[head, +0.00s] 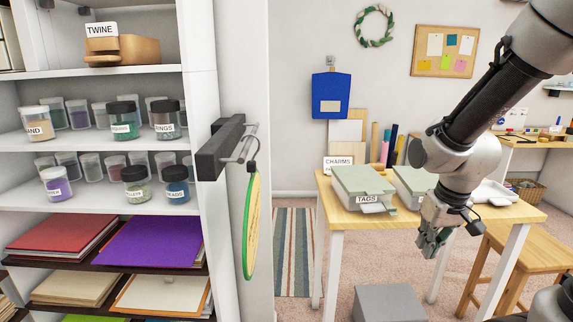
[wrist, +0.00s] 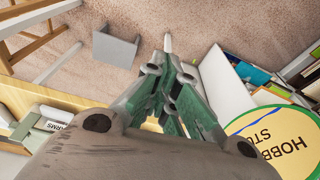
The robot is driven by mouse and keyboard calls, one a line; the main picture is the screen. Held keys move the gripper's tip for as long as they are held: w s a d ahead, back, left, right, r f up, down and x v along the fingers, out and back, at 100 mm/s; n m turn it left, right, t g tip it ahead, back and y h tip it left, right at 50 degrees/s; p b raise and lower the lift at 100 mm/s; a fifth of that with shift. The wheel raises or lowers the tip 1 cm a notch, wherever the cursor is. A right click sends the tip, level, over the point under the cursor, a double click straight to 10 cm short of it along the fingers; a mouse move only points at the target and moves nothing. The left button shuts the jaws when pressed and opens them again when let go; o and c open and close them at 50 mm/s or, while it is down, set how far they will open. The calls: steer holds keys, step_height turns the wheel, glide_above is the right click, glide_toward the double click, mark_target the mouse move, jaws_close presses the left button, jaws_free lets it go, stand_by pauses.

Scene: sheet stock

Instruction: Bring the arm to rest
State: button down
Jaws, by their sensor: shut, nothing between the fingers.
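My gripper (head: 432,246) hangs at the end of my arm on the right of the head view, pointing down in front of the wooden table. In the wrist view, my gripper (wrist: 168,76) has its green fingers drawn together with nothing between them. It is clear of the table and of the boxes on it. My arm comes down from the upper right of the head view.
A shelf unit (head: 200,95) with jars and paper stacks fills the left. A round sign (head: 251,222) hangs from its side bracket. The table (head: 345,207) bears a TAGS box (head: 365,183).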

steer(key=s+d+r+m+t, duration=0.1)
steer(key=s+d+r+t, duration=0.1)
steer(key=s+r, duration=1)
step_height(320, 180, up, 2)
steer(key=shift+s+d+r, duration=0.1)
steer(key=shift+s+d, duration=0.1)
steer(key=shift+d, duration=0.7)
